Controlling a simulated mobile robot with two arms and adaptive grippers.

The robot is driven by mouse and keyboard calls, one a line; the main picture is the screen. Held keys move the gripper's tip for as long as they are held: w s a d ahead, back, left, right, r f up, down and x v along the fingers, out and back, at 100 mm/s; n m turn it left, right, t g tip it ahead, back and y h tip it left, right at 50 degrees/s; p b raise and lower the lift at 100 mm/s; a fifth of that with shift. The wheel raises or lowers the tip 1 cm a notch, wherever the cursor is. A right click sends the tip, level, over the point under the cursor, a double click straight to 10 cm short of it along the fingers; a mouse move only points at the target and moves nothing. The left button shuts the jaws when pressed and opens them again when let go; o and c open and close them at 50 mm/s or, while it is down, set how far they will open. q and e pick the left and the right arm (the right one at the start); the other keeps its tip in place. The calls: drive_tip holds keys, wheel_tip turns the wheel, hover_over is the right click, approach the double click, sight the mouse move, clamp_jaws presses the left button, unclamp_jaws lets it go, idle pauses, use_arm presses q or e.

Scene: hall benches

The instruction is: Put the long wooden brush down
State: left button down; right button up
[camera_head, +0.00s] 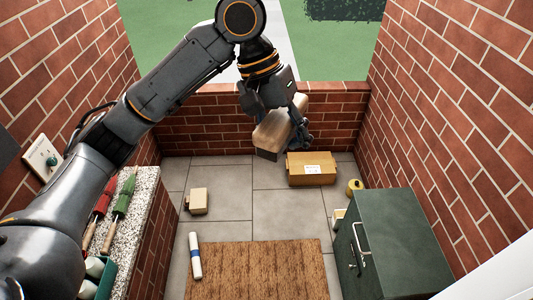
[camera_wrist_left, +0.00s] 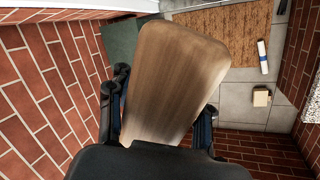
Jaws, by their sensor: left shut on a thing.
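The long wooden brush (camera_head: 272,131) is in my left gripper (camera_head: 289,128). It hangs in the air near the low back brick wall, with its wooden back showing and a dark part at its lower end. In the left wrist view the brush (camera_wrist_left: 172,80) fills the middle as a broad brown wooden block, between the two fingers of the left gripper (camera_wrist_left: 160,130). The fingers are shut on its sides. Its underside is hidden in both views. My right gripper does not show.
A cardboard box (camera_head: 311,174) with a label, a small tan box (camera_head: 198,201) and a yellow roll (camera_head: 355,187) are on the tiled floor. A brown mat (camera_head: 255,272), a white roll (camera_head: 195,255) and a green cabinet (camera_head: 398,245) are nearer. A stone ledge (camera_head: 135,215) holds umbrellas. Tiles between are bare.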

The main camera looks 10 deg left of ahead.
use_arm(q)
drive_tip(key=w+d+n, duration=0.2)
drive_tip(key=w+d, duration=0.2)
drive_tip(key=d, duration=0.2)
drive_tip(key=s+a+f+m+g+y, duration=0.1)
drive_tip(key=a+f+m+y, duration=0.1)
drive_tip(key=f+m, duration=0.3)
drive_tip(key=s+a+f+m+g+y, duration=0.1)
drive_tip(key=f+m, duration=0.4)
drive_tip(key=m, duration=0.6)
drive_tip(key=shift+s+a+m+g+y, duration=0.4)
drive_tip(key=shift+a+g+y, duration=0.2)
drive_tip(key=shift+a, duration=0.65)
drive_tip(key=shift+a, duration=0.1)
drive_tip(key=s+a+n+t+h, duration=0.3)
drive_tip(key=a+n+t+h, duration=0.1)
drive_tip(key=a+n, duration=1)
drive_tip(key=n, duration=0.3)
drive_tip(key=shift+w+d, duration=0.1)
